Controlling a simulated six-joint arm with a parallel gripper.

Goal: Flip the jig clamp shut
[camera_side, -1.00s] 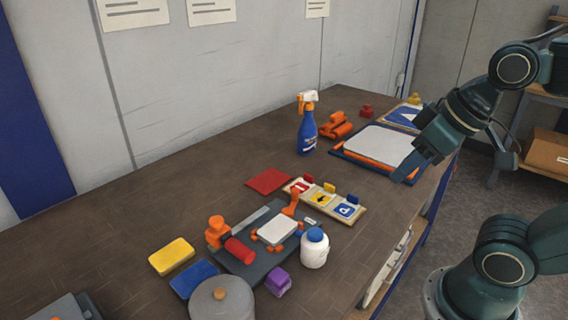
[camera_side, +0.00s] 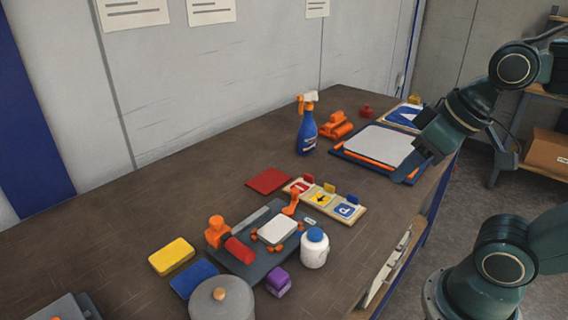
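The jig (camera_side: 258,268) is a dark grey plate on the bench, left of the middle. A white blank (camera_side: 277,230) lies on it between small orange holders. An orange clamp (camera_side: 291,203) stands up at the back edge of the blank, its arm raised. An orange post with a red roller (camera_side: 238,250) is at the jig's left side.
A white bottle with a blue cap (camera_side: 314,250) stands close at the jig's right. A sign rack (camera_side: 324,198) and a red pad (camera_side: 269,181) lie behind it. A round lidded pot (camera_side: 221,300) is in front. A spray bottle (camera_side: 307,128) and blue-framed tray (camera_side: 343,152) are further back.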

